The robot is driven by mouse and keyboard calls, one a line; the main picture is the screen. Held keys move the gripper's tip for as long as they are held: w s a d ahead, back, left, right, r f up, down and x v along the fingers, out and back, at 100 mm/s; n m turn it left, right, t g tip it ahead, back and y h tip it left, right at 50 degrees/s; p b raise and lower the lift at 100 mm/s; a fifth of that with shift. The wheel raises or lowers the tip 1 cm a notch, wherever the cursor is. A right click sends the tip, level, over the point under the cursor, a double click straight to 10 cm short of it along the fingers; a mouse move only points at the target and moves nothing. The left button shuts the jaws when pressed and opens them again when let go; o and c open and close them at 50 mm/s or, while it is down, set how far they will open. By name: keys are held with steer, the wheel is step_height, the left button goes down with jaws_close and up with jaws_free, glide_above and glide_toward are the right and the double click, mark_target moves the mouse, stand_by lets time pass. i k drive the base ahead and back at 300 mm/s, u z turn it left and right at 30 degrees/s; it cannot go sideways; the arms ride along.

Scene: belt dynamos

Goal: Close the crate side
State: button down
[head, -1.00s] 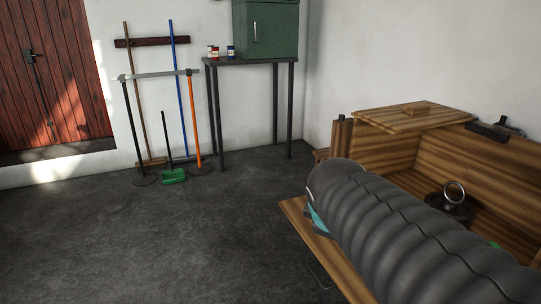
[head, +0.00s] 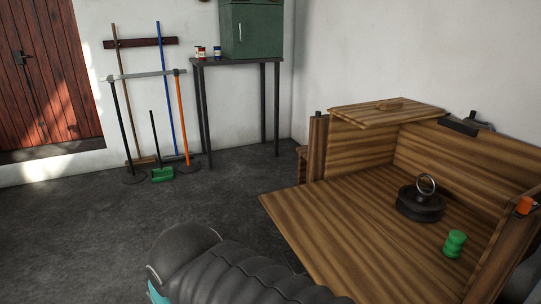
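The wooden crate (head: 455,160) stands at the right. Its open side panel (head: 320,225) lies folded down, about level with the crate floor, and reaches out to the left. Its near end is cut off by the picture's bottom edge and partly hidden by my arm. My grey ribbed arm crosses the bottom of the picture, with a bit of teal showing at the lower left. My gripper is not in view, so its state and any contact with the panel are hidden.
A dark round weight with a ring (head: 421,203) and a green spool-like piece (head: 455,244) sit inside the crate. A wooden lid (head: 388,114) rests across its far end. An orange clip (head: 525,205) is on the near wall. The floor to the left is clear.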

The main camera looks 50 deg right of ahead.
mark_target(343, 251)
steer(key=u, duration=0.35)
steer(key=k, duration=1.05)
steer(key=z, duration=1.75)
steer(key=i, duration=0.5)
steer(key=z, duration=0.05)
